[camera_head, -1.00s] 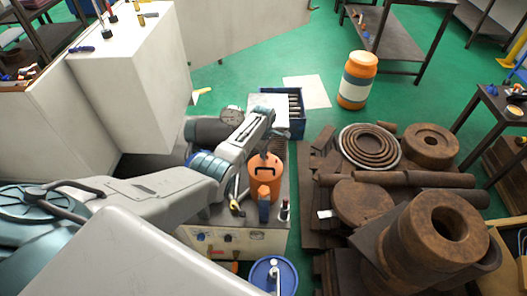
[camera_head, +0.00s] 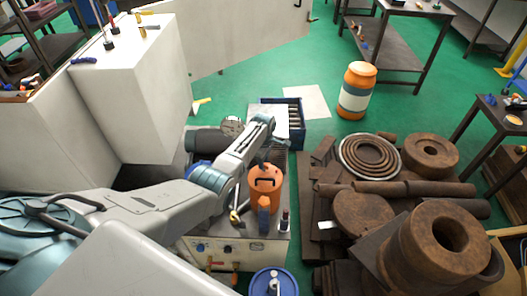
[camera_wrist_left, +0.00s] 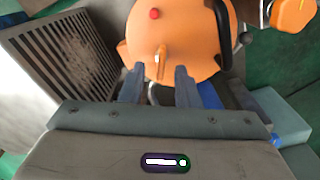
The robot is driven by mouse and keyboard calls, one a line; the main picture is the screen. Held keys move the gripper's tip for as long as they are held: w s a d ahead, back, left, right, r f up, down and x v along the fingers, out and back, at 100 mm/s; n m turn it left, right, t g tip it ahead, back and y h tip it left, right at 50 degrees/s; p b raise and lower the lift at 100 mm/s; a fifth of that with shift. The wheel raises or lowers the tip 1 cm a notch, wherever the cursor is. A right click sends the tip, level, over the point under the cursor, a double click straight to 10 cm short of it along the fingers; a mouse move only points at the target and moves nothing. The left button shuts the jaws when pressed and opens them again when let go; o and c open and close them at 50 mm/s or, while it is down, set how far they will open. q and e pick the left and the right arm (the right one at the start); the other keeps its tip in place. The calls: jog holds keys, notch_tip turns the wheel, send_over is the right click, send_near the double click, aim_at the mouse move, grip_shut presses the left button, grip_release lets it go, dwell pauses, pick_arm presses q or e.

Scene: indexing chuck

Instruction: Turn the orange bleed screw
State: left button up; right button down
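An orange rounded housing (camera_head: 266,196) stands on the grey machine bench in the head view. It fills the top of the left wrist view (camera_wrist_left: 200,45), with a small red button (camera_wrist_left: 155,13) on it. A narrow orange tab (camera_wrist_left: 162,58), which may be the bleed screw, stands up from the housing near my fingertips. My left gripper (camera_wrist_left: 160,75) is open, its two dark fingers on either side of the tab's lower end. I cannot tell whether they touch it. In the head view my left gripper (camera_head: 262,165) is over the housing's top. My right gripper is not in view.
A slotted metal plate (camera_wrist_left: 62,55) lies at left. In the head view, rusty parts (camera_head: 365,210) crowd the right, and a blue drum (camera_head: 272,283) stands in front. Green floor is open behind.

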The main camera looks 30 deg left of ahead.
pick_arm(q)
notch_tip(320, 180, up, 10)
jog(key=b, duration=0.1)
jog(key=shift+f, duration=0.15)
dwell(0.5)
